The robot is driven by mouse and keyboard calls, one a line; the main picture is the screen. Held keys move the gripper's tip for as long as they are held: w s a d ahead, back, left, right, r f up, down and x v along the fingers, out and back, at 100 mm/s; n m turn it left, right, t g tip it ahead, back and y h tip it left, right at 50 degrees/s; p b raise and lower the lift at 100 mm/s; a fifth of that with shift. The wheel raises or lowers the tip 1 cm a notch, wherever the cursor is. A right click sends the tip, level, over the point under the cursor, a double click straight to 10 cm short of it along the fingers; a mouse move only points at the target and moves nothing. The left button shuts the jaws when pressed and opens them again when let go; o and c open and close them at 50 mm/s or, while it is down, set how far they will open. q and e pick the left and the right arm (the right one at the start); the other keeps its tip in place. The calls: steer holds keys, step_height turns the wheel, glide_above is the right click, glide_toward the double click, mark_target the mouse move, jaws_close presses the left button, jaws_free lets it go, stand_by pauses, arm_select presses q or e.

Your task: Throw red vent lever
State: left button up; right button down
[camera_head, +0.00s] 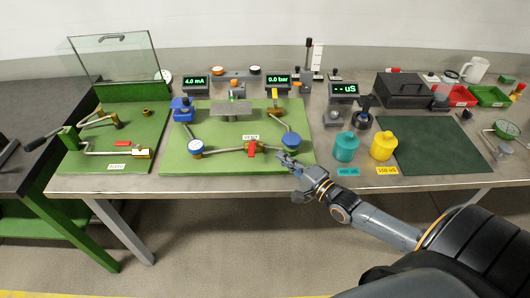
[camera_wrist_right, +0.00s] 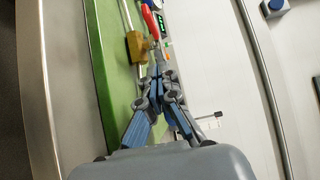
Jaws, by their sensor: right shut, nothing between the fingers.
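A red lever (camera_head: 252,149) sits on a brass valve at the front middle of the centre green board (camera_head: 220,165). It points roughly across the pipe line. In the right wrist view the red lever (camera_wrist_right: 150,20) shows beyond the fingertips, beside the brass valve body (camera_wrist_right: 135,45). My right gripper (camera_head: 284,160) is over the board's front right corner, to the right of the lever and close to a blue-capped gauge. Its fingers (camera_wrist_right: 159,68) are shut and empty, and appear apart from the lever. My left gripper is not in view.
A round blue gauge (camera_head: 291,142) stands just behind my right gripper. A teal jar (camera_head: 346,147) and a yellow jar (camera_head: 383,146) stand to the right. A white-blue gauge (camera_head: 196,147) is at the board's left. The dark green mat (camera_head: 430,145) is bare.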

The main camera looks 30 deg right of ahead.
mark_target(252, 147)
steer(key=w+a, duration=0.1)
steer(key=w, duration=0.1)
steer(key=w+a+p, duration=0.1)
steer(key=w+a, duration=0.1)
steer(key=shift+r, duration=0.1)
steer(key=shift+w+a+p, duration=0.25)
steer(key=shift+a+p, duration=0.1)
steer(key=shift+a, duration=0.1)
